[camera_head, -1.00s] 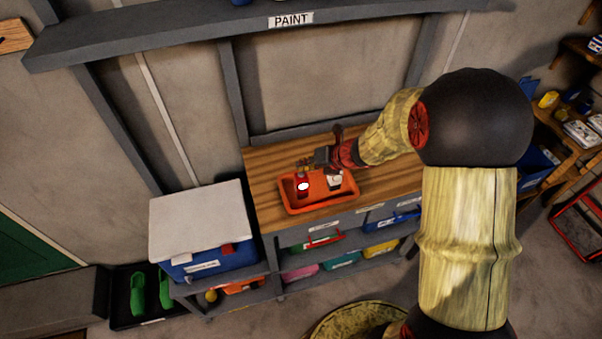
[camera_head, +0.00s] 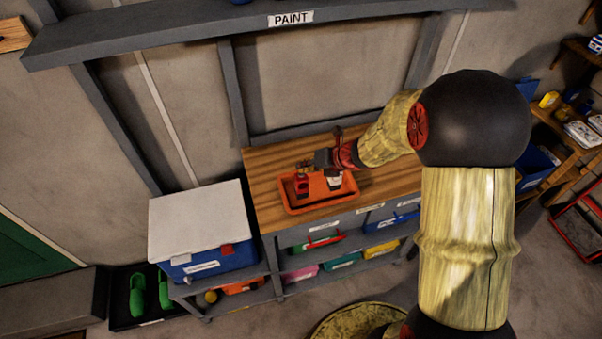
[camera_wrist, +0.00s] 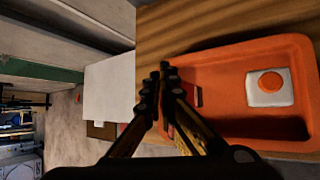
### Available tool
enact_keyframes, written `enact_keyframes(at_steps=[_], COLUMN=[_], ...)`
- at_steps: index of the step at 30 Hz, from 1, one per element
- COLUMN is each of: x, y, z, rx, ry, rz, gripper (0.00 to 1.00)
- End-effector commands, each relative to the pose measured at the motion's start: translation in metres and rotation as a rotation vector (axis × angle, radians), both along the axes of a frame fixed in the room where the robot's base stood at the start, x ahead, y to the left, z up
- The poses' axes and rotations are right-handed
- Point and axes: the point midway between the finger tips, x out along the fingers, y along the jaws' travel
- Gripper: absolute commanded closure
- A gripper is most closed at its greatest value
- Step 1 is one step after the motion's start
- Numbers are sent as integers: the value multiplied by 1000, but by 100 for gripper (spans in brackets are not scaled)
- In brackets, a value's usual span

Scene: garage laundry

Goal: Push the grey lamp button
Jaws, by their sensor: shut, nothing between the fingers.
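An orange tray (camera_head: 290,208) lies on the wooden bench top. A small red lamp-like object (camera_head: 303,188) stands in its left part, its round face dark. A pale block (camera_head: 334,183) sits to its right; the wrist view shows this block (camera_wrist: 257,97) with a round orange button on top. My gripper (camera_head: 304,166) is shut and empty, above the far left part of the tray, close over the red object. In the wrist view the closed fingers (camera_wrist: 160,75) partly cover the red object (camera_wrist: 188,92). I cannot make out a grey button or whether the fingertips touch anything.
The bench top (camera_head: 400,182) is clear to the tray's right. A blue box with a white lid (camera_head: 197,220) stands left of the bench. Coloured bins (camera_head: 342,262) fill the shelves below. A grey wall with posts rises behind.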

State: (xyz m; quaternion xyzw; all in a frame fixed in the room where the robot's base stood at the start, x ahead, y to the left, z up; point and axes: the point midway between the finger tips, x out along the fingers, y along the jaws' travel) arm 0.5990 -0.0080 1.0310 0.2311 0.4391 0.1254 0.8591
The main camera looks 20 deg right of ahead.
Motion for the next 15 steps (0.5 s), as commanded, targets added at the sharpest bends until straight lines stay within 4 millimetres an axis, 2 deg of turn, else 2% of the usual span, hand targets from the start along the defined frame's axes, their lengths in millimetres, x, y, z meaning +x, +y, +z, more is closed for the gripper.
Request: enact_keyframes(at_steps=[5,15], x=[0,0], y=[0,0], z=[1,18], rx=[0,0], ry=[1,1], rz=[1,1], gripper=[100,100])
